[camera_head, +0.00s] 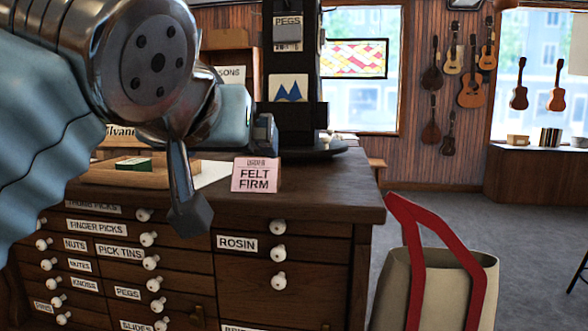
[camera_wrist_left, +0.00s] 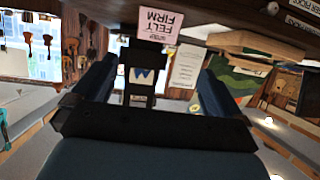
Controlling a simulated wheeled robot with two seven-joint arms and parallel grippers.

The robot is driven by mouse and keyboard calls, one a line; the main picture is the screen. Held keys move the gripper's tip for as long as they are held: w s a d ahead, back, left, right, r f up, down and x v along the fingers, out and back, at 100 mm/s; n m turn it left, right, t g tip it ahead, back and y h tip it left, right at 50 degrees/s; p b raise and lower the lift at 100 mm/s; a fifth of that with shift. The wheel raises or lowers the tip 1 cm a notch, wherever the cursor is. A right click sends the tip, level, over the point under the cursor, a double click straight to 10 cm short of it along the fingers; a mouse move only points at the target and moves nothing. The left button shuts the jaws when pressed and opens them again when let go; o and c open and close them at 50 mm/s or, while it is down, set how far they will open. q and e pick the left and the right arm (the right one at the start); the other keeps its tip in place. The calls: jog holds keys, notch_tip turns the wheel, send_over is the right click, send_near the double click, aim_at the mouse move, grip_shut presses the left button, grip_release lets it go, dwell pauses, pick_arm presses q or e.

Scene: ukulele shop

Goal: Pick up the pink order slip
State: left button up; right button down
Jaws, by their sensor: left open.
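The pink order slip (camera_head: 256,175), printed "FELT FIRM", stands upright at the front edge of the dark wooden cabinet top. It also shows upside down in the left wrist view (camera_wrist_left: 158,22), ahead of the fingers and roughly between their directions. My left gripper (camera_head: 266,132) is above the cabinet top, above the slip in the head picture and apart from it. In the left wrist view its two dark blue fingers (camera_wrist_left: 155,72) are spread, with nothing held between them. My right gripper is in neither view.
The cabinet (camera_head: 330,195) has several labelled drawers with white knobs. A wooden tray (camera_head: 180,172) and a white paper (camera_head: 213,173) lie left of the slip. A black stand (camera_head: 290,75) rises behind it. A canvas bag with red straps (camera_head: 445,275) stands right of the cabinet.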

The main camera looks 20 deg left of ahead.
pick_arm(q)
send_near(256, 168)
jog(key=x, duration=0.3)
jog(key=shift+w+a+r, duration=0.1)
jog(key=shift+w+a, duration=0.05)
jog(key=shift+a, duration=0.15)
jog(key=x, duration=0.5)
jog(key=shift+w+d+f, duration=0.1)
jog(key=shift+d+f, duration=0.05)
jog(key=shift+f, duration=0.25)
jog(key=c, duration=0.9)
jog(key=shift+o, duration=0.2)
jog(key=shift+r, duration=0.15)
